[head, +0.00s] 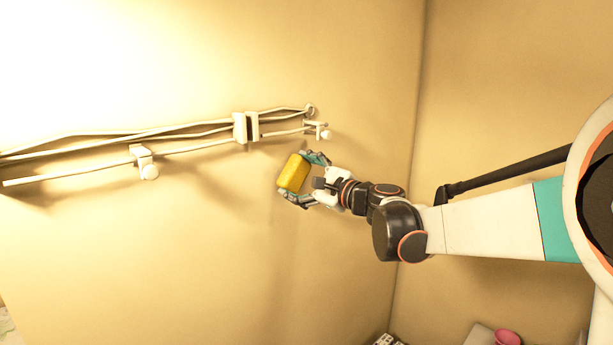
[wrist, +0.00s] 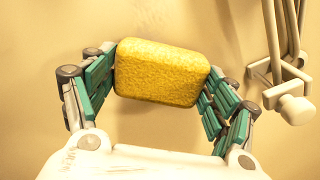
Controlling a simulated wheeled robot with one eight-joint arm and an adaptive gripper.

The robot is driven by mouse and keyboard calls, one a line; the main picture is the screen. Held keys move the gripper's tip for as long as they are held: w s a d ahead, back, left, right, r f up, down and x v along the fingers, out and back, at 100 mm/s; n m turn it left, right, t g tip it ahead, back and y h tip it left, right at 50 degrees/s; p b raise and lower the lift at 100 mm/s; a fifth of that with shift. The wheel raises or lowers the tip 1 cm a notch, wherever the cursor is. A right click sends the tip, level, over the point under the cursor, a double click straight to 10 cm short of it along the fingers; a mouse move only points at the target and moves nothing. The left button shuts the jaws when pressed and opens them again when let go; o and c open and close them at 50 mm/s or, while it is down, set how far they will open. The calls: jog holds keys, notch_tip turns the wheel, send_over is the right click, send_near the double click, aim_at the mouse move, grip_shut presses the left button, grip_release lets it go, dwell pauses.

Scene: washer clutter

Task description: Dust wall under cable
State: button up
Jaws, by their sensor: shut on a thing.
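A yellow sponge (head: 293,173) is held between the fingers of my gripper (head: 305,180) in the head view. It also shows in the wrist view (wrist: 162,73), with the green-padded fingers of my gripper (wrist: 160,85) closed on its two short sides. White cables (head: 190,131) run along the beige wall (head: 190,245), above and to the left of the gripper. The sponge is in front of the wall, below the right end of the cables. I cannot tell whether it touches the wall.
A white bracket with a round knob (head: 148,165) and a similar one at the cables' right end (head: 322,131) stick out from the wall; the right one (wrist: 295,105) is close beside my gripper. A wall corner lies to the right. A pink object (head: 507,337) is at the bottom right.

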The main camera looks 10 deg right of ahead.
jog(key=shift+s+a, duration=0.75)
jog(key=shift+a, duration=0.45)
jog(key=shift+s+a, duration=0.8)
jog(key=shift+a, duration=0.35)
jog(key=shift+s+a, duration=0.75)
jog(key=shift+a, duration=0.45)
jog(key=shift+s+d, duration=0.1)
jog(key=shift+v, duration=2.85)
jog(key=v, duration=0.3)
jog(key=shift+d+p, duration=0.1)
jog(key=shift+p, duration=0.25)
jog(key=shift+r+x, duration=0.3)
jog(key=shift+x, duration=0.9)
jog(key=shift+r+x, duration=0.25)
jog(key=shift+x, duration=0.9)
jog(key=shift+r+x, duration=0.3)
jog(key=shift+x, duration=0.9)
